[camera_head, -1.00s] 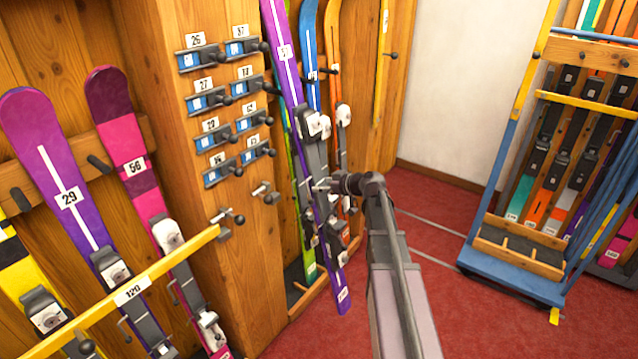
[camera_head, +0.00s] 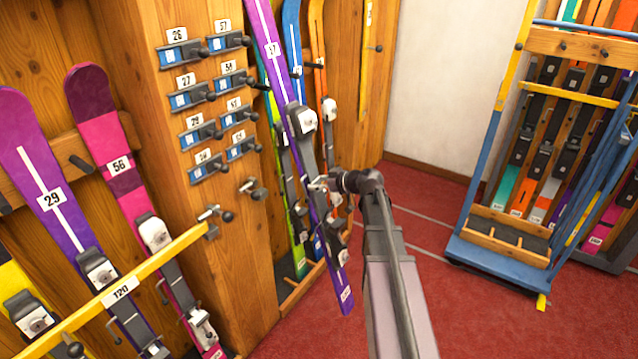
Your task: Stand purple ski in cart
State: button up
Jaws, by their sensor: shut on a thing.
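A long purple ski (camera_head: 264,30) with a white stripe and a number label hangs upright but leaning, its top to the left, in front of the wooden rack. My gripper (camera_head: 322,184) is shut on it near its binding, below the middle; the fingertips are partly hidden by the binding. Its lower end (camera_head: 345,295) shows over the red floor. The cart (camera_head: 480,195) stands at the right, with a blue frame, yellow bars and a low wooden base tray (camera_head: 487,243). No ski shows standing in that front tray.
Another purple ski marked 29 (camera_head: 45,180) and a pink ski (camera_head: 118,150) stand in the left rack behind a yellow bar (camera_head: 150,272). Blue and orange skis stand behind the held ski. More skis stand behind the cart. Red floor (camera_head: 420,210) is clear between rack and cart.

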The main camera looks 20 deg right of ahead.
jog(key=shift+f+b, duration=1.4)
jog(key=shift+w+d+f, duration=0.15)
jog(key=shift+w+d, duration=0.3)
jog(key=w+d+f+m+t+h+b, duration=0.2)
jog(key=w+d+b, duration=0.1)
jog(key=w+d, duration=0.3)
jog(key=w+d+r+m+t+h+p, duration=0.3)
jog(key=d+r+m+h, duration=0.1)
jog(key=d+r+h, duration=0.1)
jog(key=shift+w+d+r+m, duration=0.2)
jog(key=shift+d+r+m, duration=0.2)
jog(key=shift+d+r, duration=0.5)
jog(key=shift+d+f, duration=0.2)
